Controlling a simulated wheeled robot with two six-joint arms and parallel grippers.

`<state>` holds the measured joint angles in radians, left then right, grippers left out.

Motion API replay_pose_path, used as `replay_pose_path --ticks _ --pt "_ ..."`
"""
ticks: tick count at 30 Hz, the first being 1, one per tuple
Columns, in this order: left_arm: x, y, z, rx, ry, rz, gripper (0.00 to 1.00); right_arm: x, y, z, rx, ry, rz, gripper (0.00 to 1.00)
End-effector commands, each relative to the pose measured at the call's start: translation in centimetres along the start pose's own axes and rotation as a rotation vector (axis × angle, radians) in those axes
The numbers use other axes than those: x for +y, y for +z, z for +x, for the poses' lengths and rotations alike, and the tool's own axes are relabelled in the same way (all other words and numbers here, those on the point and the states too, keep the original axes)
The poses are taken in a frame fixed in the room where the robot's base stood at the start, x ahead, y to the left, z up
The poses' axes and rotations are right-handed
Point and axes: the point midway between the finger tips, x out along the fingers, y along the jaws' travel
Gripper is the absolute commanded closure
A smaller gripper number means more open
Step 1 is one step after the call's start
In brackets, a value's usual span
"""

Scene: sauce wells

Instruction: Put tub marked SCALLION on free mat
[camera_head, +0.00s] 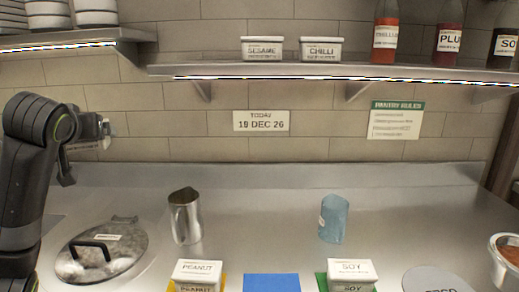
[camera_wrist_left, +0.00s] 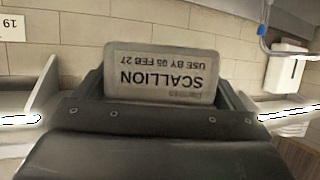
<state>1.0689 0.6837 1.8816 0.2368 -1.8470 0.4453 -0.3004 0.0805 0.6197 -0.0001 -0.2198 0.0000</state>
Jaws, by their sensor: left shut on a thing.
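The SCALLION tub (camera_wrist_left: 160,76) is in the left wrist view, its label upside down and reading "USE BY 05 FEB 27". My left gripper (camera_wrist_left: 160,100) is shut on it. In the head view my left arm is at the far left, raised above the counter; I cannot make out the tub there. A bare blue mat (camera_head: 271,284) lies at the front middle of the counter. The PEANUT tub (camera_head: 198,270) sits on a yellow mat (camera_head: 222,284) to its left. The SOY tub (camera_head: 351,269) sits on a green mat (camera_head: 321,281) to its right. My right gripper is not in view.
A bowl of red food (camera_head: 497,262) is at right. The shelf (camera_head: 400,72) holds SESAME (camera_head: 262,48) and CHILLI (camera_head: 321,49) tubs and bottles.

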Motion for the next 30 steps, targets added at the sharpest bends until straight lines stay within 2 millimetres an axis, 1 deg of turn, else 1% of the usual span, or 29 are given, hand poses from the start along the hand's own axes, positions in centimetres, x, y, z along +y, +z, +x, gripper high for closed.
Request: replay_pose_path --ticks 1,6,9,12,18,22,30 --pt "-0.4 1.7 0.0 0.001 -0.002 0.005 0.41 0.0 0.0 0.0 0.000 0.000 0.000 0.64" --pt "-1.5 7.1 -0.7 0.001 0.005 0.008 0.41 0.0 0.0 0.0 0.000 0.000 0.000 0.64" --pt "-2.1 10.0 -1.5 0.000 0.013 0.012 0.41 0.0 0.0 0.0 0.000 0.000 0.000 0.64" --pt "-2.6 12.3 -2.4 0.000 0.022 0.015 0.41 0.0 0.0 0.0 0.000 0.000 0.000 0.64" --pt "-3.4 15.8 -4.0 0.000 0.037 0.021 0.41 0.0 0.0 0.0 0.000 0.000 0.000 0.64" --pt "-3.8 17.6 -5.1 0.001 0.045 0.023 0.41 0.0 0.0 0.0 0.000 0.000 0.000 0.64" --pt "-1.1 19.1 -4.7 0.000 0.098 0.032 0.41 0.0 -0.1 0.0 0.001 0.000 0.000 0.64"
